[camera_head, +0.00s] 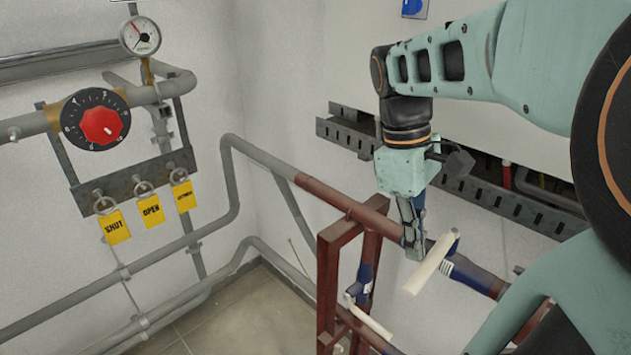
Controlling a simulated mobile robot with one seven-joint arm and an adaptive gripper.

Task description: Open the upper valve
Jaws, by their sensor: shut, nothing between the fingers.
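The upper valve has a cream lever handle (433,264) on the upper reddish-brown pipe (352,208), right of the picture's middle. The handle slants from lower left to upper right, beside blue pipe fittings (468,273). My gripper (414,252) points down at the upper pipe, just left of the handle's upper part. Its fingers are shut with nothing between them. I cannot tell whether it touches the handle. A second cream lever (367,318) sits lower down, near the blue fitting on the upright pipe (366,283). My wrist and gripper hide part of the upper pipe.
A reddish-brown frame post (327,290) stands left of the gripper. On the left wall are a red dial knob (102,125), a gauge (140,36) and yellow tags (151,210) on a bracket. A perforated metal tray (490,187) runs along the back wall. Floor shows at lower middle.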

